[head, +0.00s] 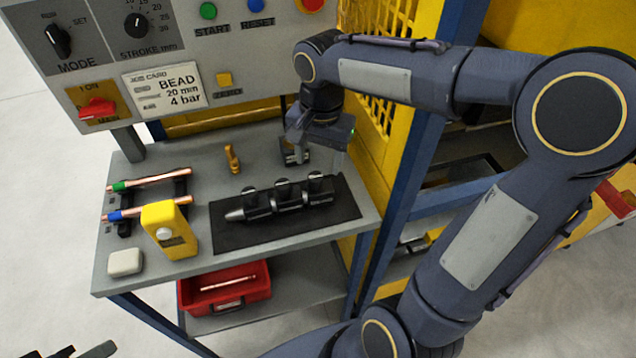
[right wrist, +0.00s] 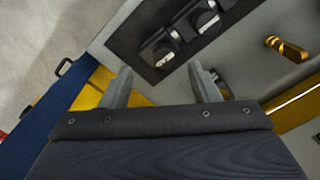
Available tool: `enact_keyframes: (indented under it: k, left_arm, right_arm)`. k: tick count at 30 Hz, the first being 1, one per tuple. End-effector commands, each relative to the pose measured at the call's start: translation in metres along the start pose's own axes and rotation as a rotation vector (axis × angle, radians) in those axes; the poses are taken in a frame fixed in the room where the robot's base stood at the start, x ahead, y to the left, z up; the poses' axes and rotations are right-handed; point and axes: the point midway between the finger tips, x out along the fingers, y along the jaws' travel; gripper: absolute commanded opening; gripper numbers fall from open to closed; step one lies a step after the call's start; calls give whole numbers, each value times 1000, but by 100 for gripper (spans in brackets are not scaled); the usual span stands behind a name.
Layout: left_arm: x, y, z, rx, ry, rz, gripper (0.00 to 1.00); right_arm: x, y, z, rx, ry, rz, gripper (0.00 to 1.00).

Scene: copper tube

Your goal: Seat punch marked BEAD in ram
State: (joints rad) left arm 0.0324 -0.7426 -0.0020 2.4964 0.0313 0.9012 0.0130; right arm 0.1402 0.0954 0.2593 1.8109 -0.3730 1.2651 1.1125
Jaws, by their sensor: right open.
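Dark punches (head: 288,197) lie in a row on a black mat (head: 344,206) on the grey bench; the leftmost has a pale cone-shaped tip. Their markings are too small to read, so I cannot tell which is BEAD. Some also show in the right wrist view (right wrist: 206,18). My right gripper (head: 295,158) is over the bench behind the mat, apart from the punches. In the right wrist view its fingers (right wrist: 163,82) are spread with nothing between them. My left gripper (head: 80,350) barely shows at the bottom left, its dark fingers apart. I cannot make out the ram.
A brass peg (head: 232,158) stands left of my right gripper. Two copper tubes (head: 150,180) on a rack, a yellow box (head: 168,232) and a white block (head: 125,262) occupy the bench's left. A job card (head: 165,88) reads BEAD. A red bin (head: 224,288) sits below.

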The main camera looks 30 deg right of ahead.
Motion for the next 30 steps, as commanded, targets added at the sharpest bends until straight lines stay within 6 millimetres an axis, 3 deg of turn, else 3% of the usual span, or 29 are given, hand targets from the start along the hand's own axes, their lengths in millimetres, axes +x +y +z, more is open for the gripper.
enact_keyframes:
  k: [5,22,30]
  left_arm:
    - [-6,3,-3,0,0,0,36]
    - [-15,7,-8,0,0,0,36]
    - [-15,7,-8,0,0,0,36]
  right_arm:
    - [2,-12,-11,77,-4,41,56]
    - [72,-7,-10,80,-5,42,56]
    - [78,-7,-10,81,-3,39,56]
